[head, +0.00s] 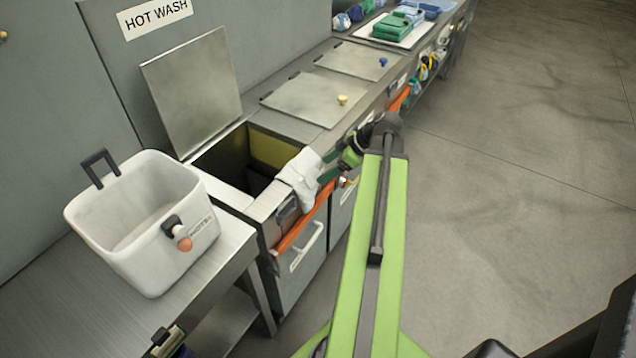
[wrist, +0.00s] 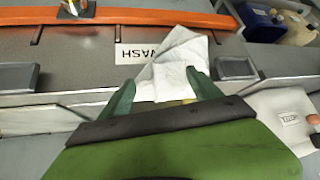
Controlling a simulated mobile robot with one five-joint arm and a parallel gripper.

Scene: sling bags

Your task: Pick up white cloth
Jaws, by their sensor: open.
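The white cloth (head: 301,178) hangs over the front edge of the open bin compartment, partly on the rim and partly down the front. In the wrist view the cloth (wrist: 176,62) lies straight ahead, between and just beyond the fingertips. My gripper (head: 326,168) is at the cloth's right side in the head view, with green fingers. In the wrist view my gripper (wrist: 160,90) has its two fingers apart, one on each side of the cloth's lower part. I cannot tell whether the fingers touch the cloth.
A white tub (head: 135,230) stands on the metal table at left. The open compartment (head: 235,165) has its lid (head: 192,92) raised behind it. An orange rail (head: 303,222) runs along the front. Closed lids (head: 310,97) and folded green cloths (head: 393,27) lie farther back. The floor at right is clear.

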